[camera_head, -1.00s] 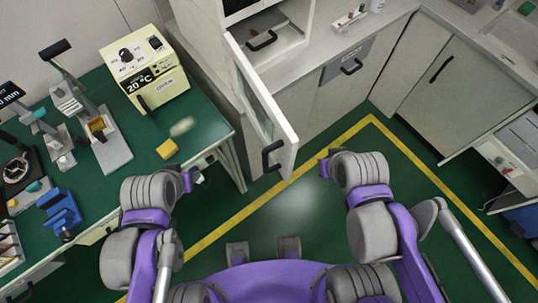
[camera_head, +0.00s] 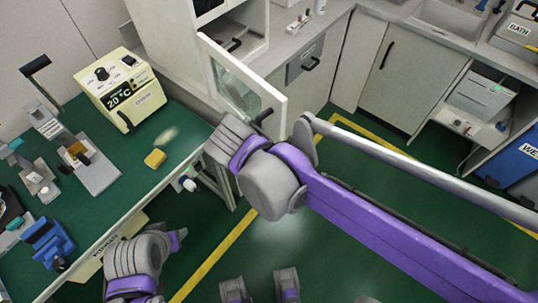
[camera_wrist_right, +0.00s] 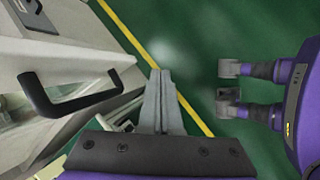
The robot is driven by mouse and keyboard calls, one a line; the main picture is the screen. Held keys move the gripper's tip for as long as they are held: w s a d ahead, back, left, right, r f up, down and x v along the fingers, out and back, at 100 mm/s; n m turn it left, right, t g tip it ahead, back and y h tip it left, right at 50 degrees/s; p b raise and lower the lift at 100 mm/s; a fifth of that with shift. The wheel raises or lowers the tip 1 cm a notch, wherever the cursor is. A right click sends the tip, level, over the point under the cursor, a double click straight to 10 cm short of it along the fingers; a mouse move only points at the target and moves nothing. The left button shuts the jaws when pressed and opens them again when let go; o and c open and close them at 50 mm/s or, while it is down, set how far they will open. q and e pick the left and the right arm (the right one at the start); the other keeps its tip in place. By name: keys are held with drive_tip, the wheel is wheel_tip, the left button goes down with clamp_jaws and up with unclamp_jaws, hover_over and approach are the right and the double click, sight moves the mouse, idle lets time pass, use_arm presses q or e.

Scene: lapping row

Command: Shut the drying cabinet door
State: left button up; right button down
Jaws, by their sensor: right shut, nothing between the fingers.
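The drying cabinet door (camera_head: 223,52), white with a glass pane, stands open, swung out from the cabinet (camera_head: 172,40). Its dark handle (camera_head: 264,116) is at the free edge, and my right arm partly covers the area below it. In the right wrist view, a black bar handle (camera_wrist_right: 75,98) on a pale panel is at the left. My right gripper (camera_wrist_right: 160,75) is shut and empty, to the right of that handle with a gap between. The head view hides its fingers behind my arm. My left gripper (camera_head: 178,240) is low beside the green bench; its fingers are unclear.
The green-topped bench (camera_head: 135,185) at left carries a cream 20 °C unit (camera_head: 122,88), a yellow block (camera_head: 155,158) and a blue vise (camera_head: 48,240). A grey counter (camera_head: 335,25) and closed cupboard (camera_head: 385,80) stand behind.

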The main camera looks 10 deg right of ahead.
drive_tip(key=w+a+r+n+t+h+b, duration=0.1)
drive_tip(key=w+a+r+n+h+b, duration=0.2)
drive_tip(key=a+n, duration=0.55)
use_arm(q)
wheel_tip(320, 180, down, 4)
drive_tip(key=shift+s+f, duration=0.1)
drive_tip(key=shift+f, duration=0.1)
use_arm(e)
drive_tip(key=w+d+f, duration=0.5)
drive_tip(key=d+f, duration=0.1)
drive_tip(key=d, duration=0.3)
drive_tip(key=shift+w+f+m, duration=0.3)
drive_tip(key=shift+w+m, duration=0.05)
